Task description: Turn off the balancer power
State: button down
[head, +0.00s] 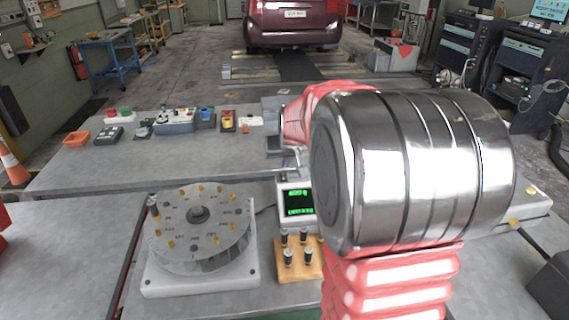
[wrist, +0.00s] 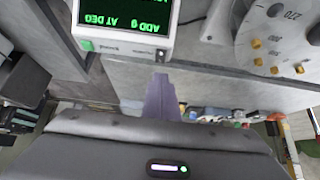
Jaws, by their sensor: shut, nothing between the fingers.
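The balancer's display box (head: 297,198) stands behind the wooden peg block in the head view, partly hidden by my arm. In the wrist view the display box (wrist: 125,40) appears upside down at upper left, with green text on a black screen. A small green button or switch (wrist: 86,45) shows at its housing's corner. The balancer disc (head: 198,225) sits on a white base, with yellow weights on it; it also shows in the wrist view (wrist: 275,35). My gripper (wrist: 161,80) is shut and empty, its fingertips apart in the picture from the green switch. In the head view my arm hides it.
A wooden block with several dark pegs (head: 297,262) stands right of the disc base. The back bench holds an orange bin (head: 76,138), a blue toolbox-like unit (head: 175,122) and small devices. A maroon car (head: 293,22) stands behind.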

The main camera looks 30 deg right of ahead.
jog(key=shift+s+a+r, duration=0.35)
jog(key=shift+s+r, duration=0.25)
jog(key=shift+s, duration=0.1)
jog(key=shift+s+a+r, duration=0.35)
jog(key=shift+s+r, duration=0.2)
jog(key=shift+s, duration=0.2)
jog(key=shift+s+a+r, duration=0.35)
jog(key=shift+s+r, duration=0.25)
jog(key=shift+s, duration=0.1)
jog(key=s+a+n+g+y, duration=0.1)
jog(key=s+a+n+y, duration=0.2)
jog(key=s+a, duration=1.9)
jog(key=a+n, duration=0.2)
jog(key=a, duration=0.1)
jog(key=shift+f, duration=0.2)
jog(key=shift+s, duration=0.1)
